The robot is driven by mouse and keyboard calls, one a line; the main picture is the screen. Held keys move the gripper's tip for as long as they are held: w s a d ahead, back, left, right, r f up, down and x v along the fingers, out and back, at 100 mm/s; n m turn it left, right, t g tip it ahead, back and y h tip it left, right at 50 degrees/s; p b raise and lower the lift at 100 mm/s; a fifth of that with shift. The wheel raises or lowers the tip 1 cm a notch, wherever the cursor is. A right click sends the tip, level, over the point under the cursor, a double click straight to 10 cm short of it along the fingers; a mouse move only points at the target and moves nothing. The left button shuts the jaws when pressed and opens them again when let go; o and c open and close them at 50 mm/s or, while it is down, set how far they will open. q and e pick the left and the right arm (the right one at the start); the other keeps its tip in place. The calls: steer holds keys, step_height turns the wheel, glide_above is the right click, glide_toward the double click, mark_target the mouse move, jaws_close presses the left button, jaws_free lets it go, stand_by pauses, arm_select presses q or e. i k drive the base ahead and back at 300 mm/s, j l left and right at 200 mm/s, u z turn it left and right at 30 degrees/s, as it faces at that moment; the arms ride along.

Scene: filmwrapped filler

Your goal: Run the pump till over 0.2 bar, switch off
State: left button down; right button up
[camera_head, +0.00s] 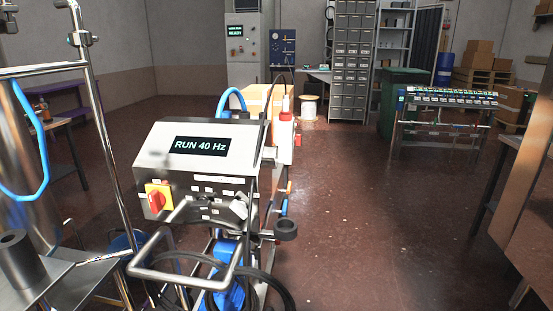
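A steel control box (222,150) stands in the middle on a wheeled pump unit. Its dark display (198,145) reads "RUN 40 Hz". A red rotary switch on a yellow plate (157,199) sits at the lower left of the box's front; its exact angle is too small to tell. Small labelled controls (215,180) line the front. The blue pump motor (228,283) shows low under the box, partly behind a bent steel handle (190,282). A dark round part (286,229) sits at the right of the unit; no pressure reading is legible. Neither of my grippers shows.
A steel frame with a blue hose (38,185) stands close on the left. Black cable or hose (275,290) loops below the unit. Behind are a cabinet reading "READY" (243,50) and drawers (352,65). A bench (525,200) is at right. The floor between (365,230) is clear.

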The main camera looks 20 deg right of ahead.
mark_target(157, 199)
steer(key=i+j+u, duration=0.2)
steer(key=j+u, duration=0.2)
steer(key=i+j+u, duration=0.2)
steer(key=u, duration=0.25)
